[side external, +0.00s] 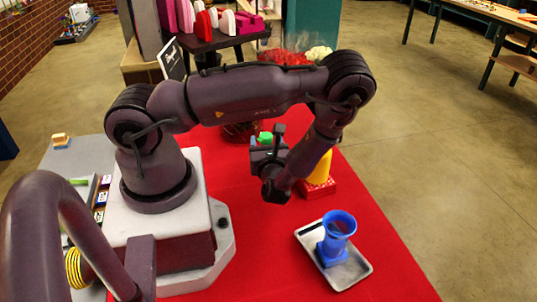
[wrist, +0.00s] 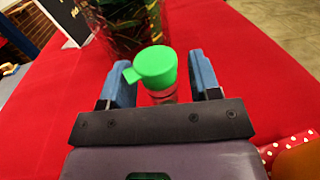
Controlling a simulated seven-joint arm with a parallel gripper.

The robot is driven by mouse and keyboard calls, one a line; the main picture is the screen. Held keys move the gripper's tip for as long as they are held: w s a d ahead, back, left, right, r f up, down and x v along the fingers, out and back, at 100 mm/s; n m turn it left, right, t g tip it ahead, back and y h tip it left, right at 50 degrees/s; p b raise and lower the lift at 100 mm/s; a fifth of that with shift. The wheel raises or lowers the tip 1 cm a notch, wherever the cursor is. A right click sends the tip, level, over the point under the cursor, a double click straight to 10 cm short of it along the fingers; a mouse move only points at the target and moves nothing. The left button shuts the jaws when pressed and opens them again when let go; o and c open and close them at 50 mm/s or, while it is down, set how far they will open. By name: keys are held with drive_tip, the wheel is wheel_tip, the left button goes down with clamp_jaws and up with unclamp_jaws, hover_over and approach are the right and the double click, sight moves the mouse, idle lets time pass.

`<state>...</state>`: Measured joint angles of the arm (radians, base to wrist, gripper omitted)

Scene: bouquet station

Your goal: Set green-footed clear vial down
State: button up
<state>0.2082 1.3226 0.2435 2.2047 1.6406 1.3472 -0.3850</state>
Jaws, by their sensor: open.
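The clear vial (wrist: 162,97) with a green end piece (wrist: 155,67) stands between my two blue fingers in the wrist view. Its green end, with a small side tab, appears uppermost. The same green end shows in the side view (side external: 265,137), just behind my gripper (side external: 266,152). My gripper (wrist: 162,72) is open, with a gap on each side of the vial. The vial's lower body is mostly hidden by my gripper, so I cannot see how it meets the red table.
A large vase of flowers (wrist: 125,25) stands close behind the vial. A yellow object (side external: 321,167) on a red dotted block (side external: 318,188) is to the right. A metal tray (side external: 346,271) holds a blue vase (side external: 338,232). Red cloth (side external: 265,240) is clear in front.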

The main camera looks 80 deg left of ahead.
drive_tip(key=d, duration=0.4)
drive_tip(key=s+d, duration=0.1)
drive_tip(key=d, duration=0.6)
drive_tip(key=shift+s+d, duration=0.3)
drive_tip(key=shift+d, duration=0.1)
drive_tip(key=s+d+r+n+t+h, duration=0.1)
drive_tip(key=d+r+n+h, duration=0.1)
drive_tip(key=r+n+h, duration=0.4)
drive_tip(key=s+d+r+n+t+h, duration=0.1)
drive_tip(key=d+r+n+h, duration=0.2)
drive_tip(key=r, duration=1)
drive_tip(key=d+r+n+t+h, duration=0.1)
drive_tip(key=d+r+n+h, duration=0.1)
drive_tip(key=r+n+h, duration=0.6)
wheel_tip(320, 180, up, 2)
drive_tip(key=shift+s+d+r+n+h, duration=0.15)
drive_tip(key=shift+s+d+n+h, duration=0.2)
drive_tip(key=shift+n, duration=0.85)
